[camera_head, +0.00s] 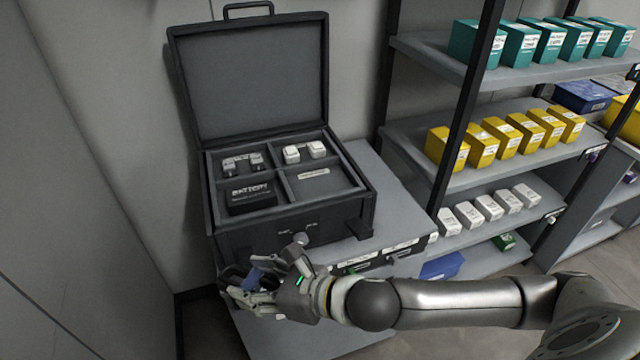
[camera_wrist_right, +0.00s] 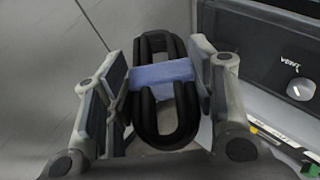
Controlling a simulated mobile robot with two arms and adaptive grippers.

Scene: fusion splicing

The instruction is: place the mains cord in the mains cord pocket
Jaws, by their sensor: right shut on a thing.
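The mains cord is a black coiled loop with a blue band around its middle. In the wrist view the cord (camera_wrist_right: 187,108) sits between the fingers of my right gripper (camera_wrist_right: 160,80), which is shut on it. In the head view the right gripper (camera_head: 255,287) holds the cord (camera_head: 262,273) in front of the case, low and left of its front face. The open black case (camera_head: 290,240) has four compartments. The front right one (camera_head: 320,186) holds only a flat pale label. My left gripper is not in view.
The back left compartment holds a dark device (camera_head: 242,163), the back right white parts (camera_head: 304,152), the front left a black battery (camera_head: 250,196). The case lid (camera_head: 250,80) stands open. The case rests on a grey cabinet (camera_head: 390,190). Shelves with boxes (camera_head: 495,140) stand at right.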

